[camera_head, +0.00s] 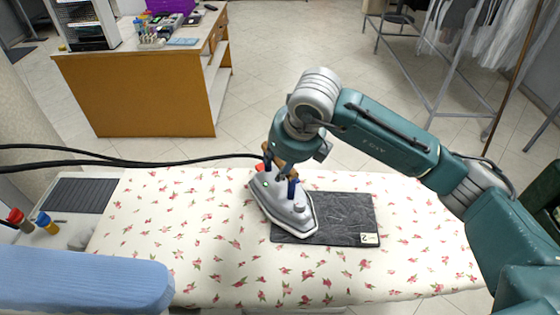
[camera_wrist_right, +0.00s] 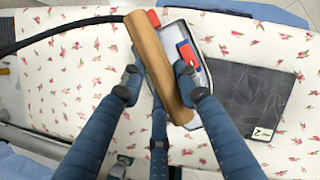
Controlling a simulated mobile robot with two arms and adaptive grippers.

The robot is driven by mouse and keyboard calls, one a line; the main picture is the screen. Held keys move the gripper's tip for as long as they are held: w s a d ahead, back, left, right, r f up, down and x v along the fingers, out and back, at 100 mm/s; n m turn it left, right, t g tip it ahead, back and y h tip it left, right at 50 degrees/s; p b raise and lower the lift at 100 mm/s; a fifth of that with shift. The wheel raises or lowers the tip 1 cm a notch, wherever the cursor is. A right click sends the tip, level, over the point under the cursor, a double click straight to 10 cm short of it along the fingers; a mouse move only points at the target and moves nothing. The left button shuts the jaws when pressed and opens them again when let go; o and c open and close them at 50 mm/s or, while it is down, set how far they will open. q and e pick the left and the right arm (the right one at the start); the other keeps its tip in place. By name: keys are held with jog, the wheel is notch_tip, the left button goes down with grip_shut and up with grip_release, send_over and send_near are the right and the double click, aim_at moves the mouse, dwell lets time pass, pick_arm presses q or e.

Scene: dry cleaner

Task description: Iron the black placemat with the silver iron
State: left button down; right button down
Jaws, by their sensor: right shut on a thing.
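The black placemat (camera_head: 340,216) lies on the floral ironing board, with a small white tag at its near right corner. It also shows in the right wrist view (camera_wrist_right: 250,92). The silver iron (camera_head: 290,216) stands over the placemat's left part and the cover beside it in the head view, nose toward the front. My right gripper (camera_head: 279,170) is shut on the iron's wooden handle (camera_wrist_right: 158,70), with its blue fingers on both sides of the handle. Whether the soleplate touches the cloth is hard to tell. My left gripper is not in view.
The floral ironing board (camera_head: 150,225) is clear left of the iron. Black cords (camera_head: 120,160) run left from the iron. A blue padded board (camera_head: 80,280) is at front left. An orange-brown counter (camera_head: 135,95) and a metal clothes rack (camera_head: 440,100) stand behind.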

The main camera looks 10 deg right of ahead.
jog(key=shift+w+r, duration=0.15)
jog(key=shift+r, duration=0.15)
dwell(0.4)
jog(key=shift+f+b, duration=0.95)
jog(key=shift+b, duration=0.1)
dwell(0.3)
jog(key=shift+d, duration=0.1)
